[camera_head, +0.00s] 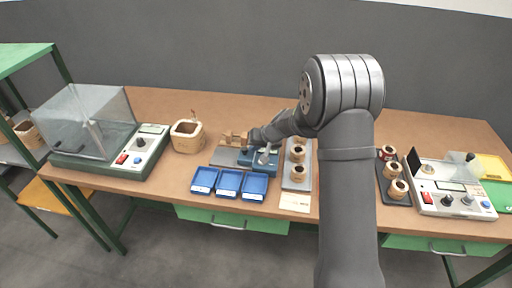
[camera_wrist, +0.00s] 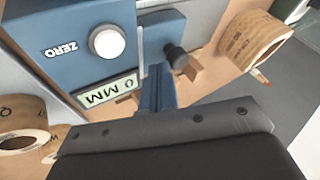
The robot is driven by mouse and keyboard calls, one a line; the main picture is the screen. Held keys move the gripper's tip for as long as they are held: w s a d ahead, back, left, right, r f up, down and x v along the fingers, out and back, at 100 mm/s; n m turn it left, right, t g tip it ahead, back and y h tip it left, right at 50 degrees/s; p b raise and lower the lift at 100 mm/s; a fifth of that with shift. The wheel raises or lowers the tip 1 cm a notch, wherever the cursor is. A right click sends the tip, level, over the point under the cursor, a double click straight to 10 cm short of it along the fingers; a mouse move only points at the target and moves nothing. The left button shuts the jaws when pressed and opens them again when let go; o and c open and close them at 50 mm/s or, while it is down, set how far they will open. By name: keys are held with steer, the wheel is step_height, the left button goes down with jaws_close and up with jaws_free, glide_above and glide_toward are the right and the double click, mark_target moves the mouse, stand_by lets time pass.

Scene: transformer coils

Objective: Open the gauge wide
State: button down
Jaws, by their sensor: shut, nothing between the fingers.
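The gauge (camera_head: 262,161) is a blue device on a grey plate near the middle of the bench. In the wrist view its blue body (camera_wrist: 60,25) fills the upper left, with a white ZERO button and a small display (camera_wrist: 108,92) that appears to read 0 MM. A black knob (camera_wrist: 176,56) sticks out to the right of the button. My gripper (camera_wrist: 157,72) is shut and empty, its fingers close to the display and just below the knob. I cannot tell whether they touch the gauge. In the head view the arm's end partly covers the gauge.
Three blue trays (camera_head: 228,195) stand in front of the gauge. A clear-covered machine (camera_head: 125,168) is at the left, another tester (camera_head: 455,203) at the right.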

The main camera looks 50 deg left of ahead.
mark_target(244, 148)
steer(key=s+a, duration=0.6)
stand_by(0.3)
steer(key=w+d, duration=0.1)
steer(key=w+d+r, duration=0.1)
steer(key=w, duration=0.1)
steer(key=shift+w+d, duration=0.2)
steer(key=shift+d, duration=0.15)
steer(key=v, duration=0.9)
steer(key=x, duration=0.9)
steer(key=shift+s+a+f, duration=0.1)
steer(key=shift+s+f, duration=0.05)
steer(key=shift+s, duration=0.1)
steer(key=shift+s+a+f, duration=0.2)
steer(key=shift+s+a, duration=0.35)
steer(key=shift+s, duration=0.05)
steer(key=shift+s+a+f, duration=0.2)
steer(key=shift+s+a, duration=0.3)
steer(key=shift+s, duration=0.05)
steer(key=shift+w+d, duration=0.35)
steer(key=shift+d, duration=0.05)
